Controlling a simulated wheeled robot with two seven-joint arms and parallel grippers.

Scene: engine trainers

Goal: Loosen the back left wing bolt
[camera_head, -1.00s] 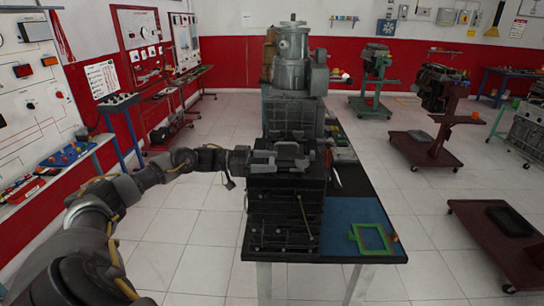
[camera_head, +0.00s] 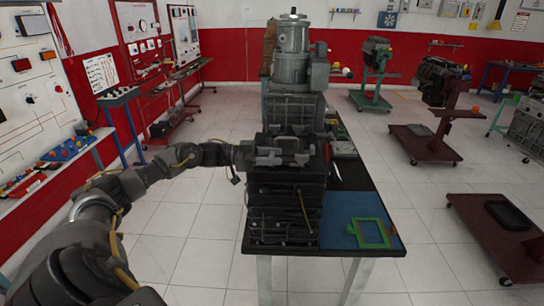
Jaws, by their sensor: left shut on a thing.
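A dark stack of engine parts (camera_head: 284,212) stands at the front left of the black table, with a grey valve-like part (camera_head: 284,149) on top. My left arm comes in from the left, and my left gripper (camera_head: 266,156) is at the upper left side of the stack. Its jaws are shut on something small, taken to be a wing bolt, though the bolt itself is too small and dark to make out. My right gripper is not in view.
A tall grey engine assembly (camera_head: 292,80) stands right behind the stack. A green frame (camera_head: 371,232) lies on the blue mat (camera_head: 345,212) at right. Red wheeled stands (camera_head: 428,142) are farther right. The floor left of the table is clear.

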